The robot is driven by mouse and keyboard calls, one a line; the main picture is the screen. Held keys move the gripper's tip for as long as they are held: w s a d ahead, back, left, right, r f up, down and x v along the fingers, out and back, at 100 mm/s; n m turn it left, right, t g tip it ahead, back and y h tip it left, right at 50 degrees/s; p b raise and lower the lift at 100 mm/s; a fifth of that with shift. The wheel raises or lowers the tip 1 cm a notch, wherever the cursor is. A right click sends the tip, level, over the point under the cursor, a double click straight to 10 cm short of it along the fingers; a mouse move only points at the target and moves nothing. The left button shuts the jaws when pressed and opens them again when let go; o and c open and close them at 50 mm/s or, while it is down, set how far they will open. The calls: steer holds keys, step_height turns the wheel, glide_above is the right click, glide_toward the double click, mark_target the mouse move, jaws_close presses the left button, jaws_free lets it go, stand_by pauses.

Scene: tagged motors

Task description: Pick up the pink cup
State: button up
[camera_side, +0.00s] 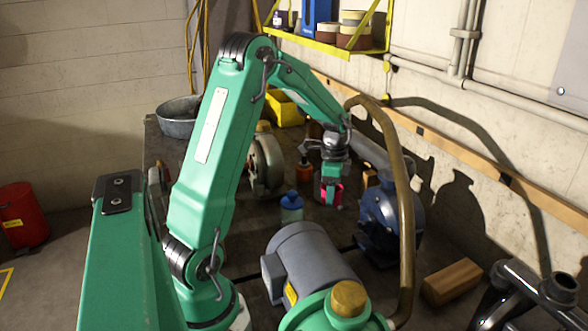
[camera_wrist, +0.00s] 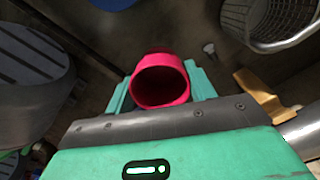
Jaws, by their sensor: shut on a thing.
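The pink cup (camera_wrist: 160,100) is in the middle of the wrist view, its open mouth toward the camera. My gripper (camera_wrist: 160,88) has a green finger on each side of the cup and is shut on it. In the side view my gripper (camera_side: 329,196) points down over the bench, and a bit of the pink cup (camera_side: 338,192) shows between the fingers. The fingers hide the rest of the cup there. I cannot tell whether its base touches the bench.
A blue bottle (camera_side: 291,207) stands left of my gripper, and a dark blue pump (camera_side: 388,215) stands to the right. A grey motor (camera_side: 312,265) is in front. A brown curved pipe (camera_side: 405,200) arches nearby. A wire basket (camera_wrist: 270,22) shows in the wrist view.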

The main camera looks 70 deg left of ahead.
steer(key=shift+r, duration=0.65)
steer(key=shift+r, duration=0.1)
